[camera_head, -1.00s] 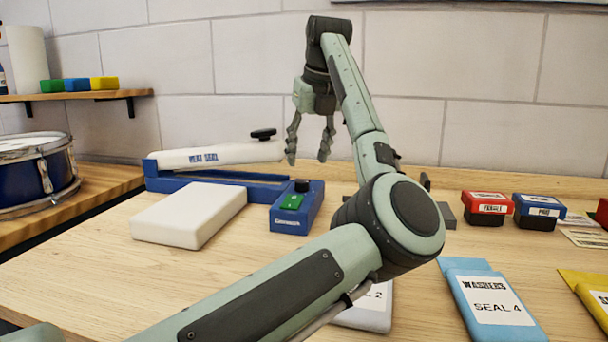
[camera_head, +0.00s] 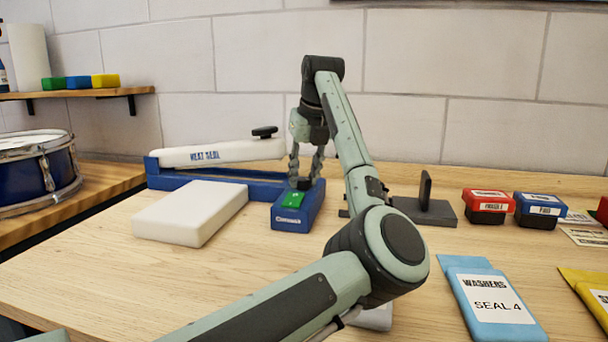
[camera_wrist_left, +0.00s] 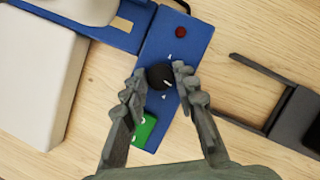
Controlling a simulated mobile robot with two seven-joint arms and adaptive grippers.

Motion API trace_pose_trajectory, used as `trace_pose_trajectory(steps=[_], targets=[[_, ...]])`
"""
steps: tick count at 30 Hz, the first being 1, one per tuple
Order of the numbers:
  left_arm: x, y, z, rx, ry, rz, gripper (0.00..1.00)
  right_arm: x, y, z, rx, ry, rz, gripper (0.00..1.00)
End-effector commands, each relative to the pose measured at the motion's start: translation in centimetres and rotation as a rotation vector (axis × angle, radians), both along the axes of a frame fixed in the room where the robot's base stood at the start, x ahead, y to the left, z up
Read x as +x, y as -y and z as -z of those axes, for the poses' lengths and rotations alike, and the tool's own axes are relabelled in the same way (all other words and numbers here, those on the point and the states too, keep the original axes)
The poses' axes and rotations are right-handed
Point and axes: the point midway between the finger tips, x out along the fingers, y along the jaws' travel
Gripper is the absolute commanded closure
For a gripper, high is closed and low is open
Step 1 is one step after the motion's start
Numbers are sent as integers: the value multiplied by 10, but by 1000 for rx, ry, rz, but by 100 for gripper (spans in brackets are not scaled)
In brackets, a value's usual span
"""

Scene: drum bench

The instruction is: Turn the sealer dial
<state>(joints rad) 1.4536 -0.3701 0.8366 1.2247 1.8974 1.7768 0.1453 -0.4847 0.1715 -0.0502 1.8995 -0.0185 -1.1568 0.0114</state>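The heat sealer (camera_head: 225,152) stands at the back left of the bench, with a white arm and a blue base. Its blue control box (camera_head: 296,212) carries a green label and a black dial (camera_head: 303,184). In the wrist view the dial (camera_wrist_left: 160,77) is round with a small white pointer mark, and a red button or lamp sits beyond it. My left gripper (camera_head: 305,180) points down at the dial. In the wrist view its fingers (camera_wrist_left: 159,74) are parted, one on each side of the dial, with narrow gaps visible. My right gripper is out of view.
A white block (camera_head: 190,213) lies in front of the sealer. A dark grey stand (camera_head: 425,208) is right of the control box. Red (camera_head: 487,205) and blue (camera_head: 540,209) stamp boxes, a light-blue washers packet (camera_head: 490,305) and a yellow packet (camera_head: 590,290) lie to the right.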

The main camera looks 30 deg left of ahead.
Motion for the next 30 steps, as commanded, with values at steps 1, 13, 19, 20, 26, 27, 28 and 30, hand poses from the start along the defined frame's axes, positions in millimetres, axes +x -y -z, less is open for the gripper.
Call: trace_pose_trajectory(steps=[1,13,19,20,26,27,28,30], targets=[[0,0,0,1,-1,0,85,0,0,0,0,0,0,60],[0,0,0,0,0,29,100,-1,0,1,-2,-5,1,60],[-1,-1,1,-1,2,125,100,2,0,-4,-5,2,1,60],[-1,-1,1,-1,2,147,100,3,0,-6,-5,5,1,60],[-1,-2,1,0,4,317,100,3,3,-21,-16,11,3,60],[-1,-2,1,-1,4,354,100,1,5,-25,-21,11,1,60],[-1,-2,0,-1,4,383,100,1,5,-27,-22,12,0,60],[-1,-3,0,0,3,446,100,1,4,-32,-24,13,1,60]])
